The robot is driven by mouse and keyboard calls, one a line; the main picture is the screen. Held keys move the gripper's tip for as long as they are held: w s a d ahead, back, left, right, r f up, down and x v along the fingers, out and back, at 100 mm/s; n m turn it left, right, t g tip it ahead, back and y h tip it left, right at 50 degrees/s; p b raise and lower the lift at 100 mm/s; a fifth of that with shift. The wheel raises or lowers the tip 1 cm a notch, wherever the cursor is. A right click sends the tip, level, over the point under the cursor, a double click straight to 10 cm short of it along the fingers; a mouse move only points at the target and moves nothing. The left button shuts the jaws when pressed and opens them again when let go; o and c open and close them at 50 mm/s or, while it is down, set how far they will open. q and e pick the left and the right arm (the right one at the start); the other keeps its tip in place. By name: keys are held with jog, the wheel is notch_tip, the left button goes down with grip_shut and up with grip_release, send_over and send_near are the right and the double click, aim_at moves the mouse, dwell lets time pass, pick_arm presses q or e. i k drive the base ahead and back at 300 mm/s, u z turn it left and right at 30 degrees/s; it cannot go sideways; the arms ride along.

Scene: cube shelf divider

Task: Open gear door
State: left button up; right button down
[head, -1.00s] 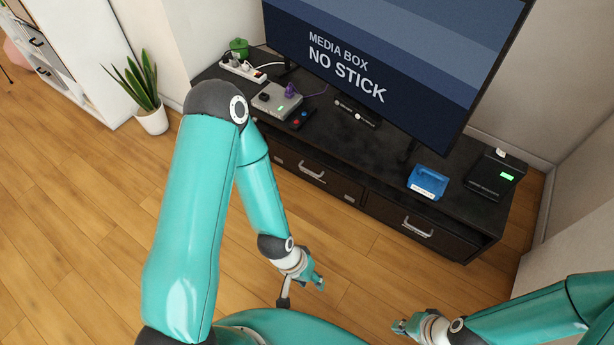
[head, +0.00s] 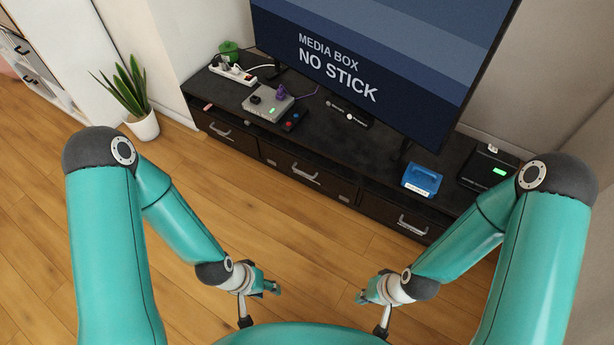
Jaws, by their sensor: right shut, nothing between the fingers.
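A low black media cabinet (head: 240,150) stands against the wall in the head view. Its front has a left panel with a metal handle (head: 219,131), a middle panel with a handle (head: 304,174) and a right panel with a handle (head: 412,225). All three look closed. No label shows which one is the gear door. My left gripper (head: 274,287) is above the floor in front of the cabinet, apart from it; its fingers are too small to tell open or shut. My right gripper (head: 363,296) is shut and empty, also apart from the cabinet.
A large screen (head: 370,60) stands behind. A potted plant (head: 140,124) is at left. The floor before the cabinet is clear.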

aim_at(336, 185)
jog(key=u, duration=0.05)
jog(key=i, duration=0.65)
jog(key=z, duration=0.55)
jog(key=k, duration=0.95)
jog(key=u, duration=1.25)
jog(key=i, duration=0.85)
jog(key=u, duration=0.1)
